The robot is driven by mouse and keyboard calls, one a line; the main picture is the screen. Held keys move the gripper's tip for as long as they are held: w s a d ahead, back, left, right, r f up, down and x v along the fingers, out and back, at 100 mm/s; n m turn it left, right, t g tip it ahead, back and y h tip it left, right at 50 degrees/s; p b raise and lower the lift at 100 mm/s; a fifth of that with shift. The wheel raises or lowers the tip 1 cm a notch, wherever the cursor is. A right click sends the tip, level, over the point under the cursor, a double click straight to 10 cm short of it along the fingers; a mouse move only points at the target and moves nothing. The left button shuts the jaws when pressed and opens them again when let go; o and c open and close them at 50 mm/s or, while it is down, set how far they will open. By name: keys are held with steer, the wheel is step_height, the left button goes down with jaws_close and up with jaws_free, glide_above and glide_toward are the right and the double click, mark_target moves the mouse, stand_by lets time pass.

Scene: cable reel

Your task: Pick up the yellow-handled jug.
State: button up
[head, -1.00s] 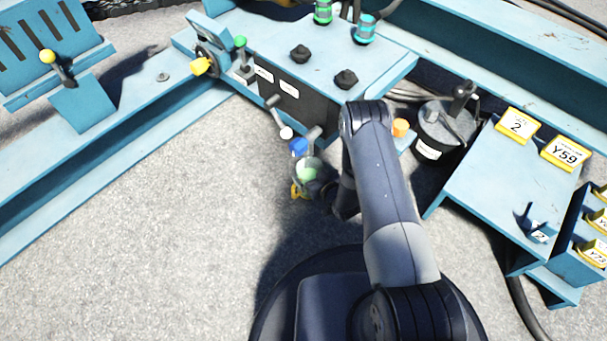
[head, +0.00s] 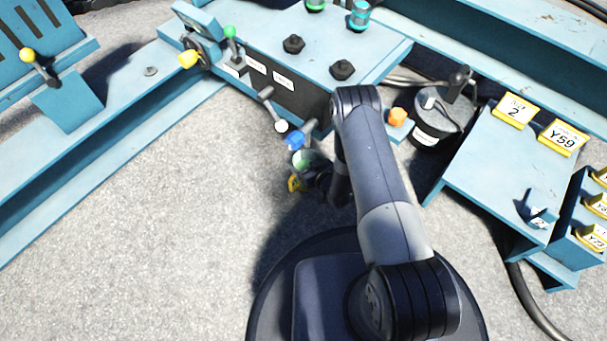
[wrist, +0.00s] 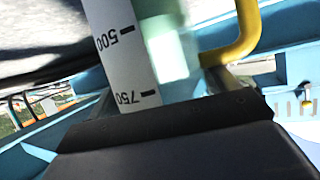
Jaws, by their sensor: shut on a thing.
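The jug (head: 303,160) shows in the head view left of my arm, partly hidden by my gripper; its yellow handle (head: 295,183) sticks out at the lower left. In the wrist view the jug (wrist: 165,50) is close and large, with a white scale marked 500 and 750 and a greenish clear wall. Its yellow handle (wrist: 240,42) curves at the right. My gripper (head: 318,178) is shut on the jug; in the wrist view its dark body fills the bottom and the fingertips are mostly hidden.
A blue-knobbed lever (head: 294,140) and a white-knobbed lever (head: 281,126) are close behind the jug. A blue control box (head: 330,45) stands beyond them. A dark canister (head: 440,122) and a table with yellow tags (head: 490,165) are at the right. Open grey ground (head: 150,240) lies at the left.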

steer(key=c, duration=0.7)
steer(key=shift+c, duration=1.2)
steer(key=shift+r, duration=0.2)
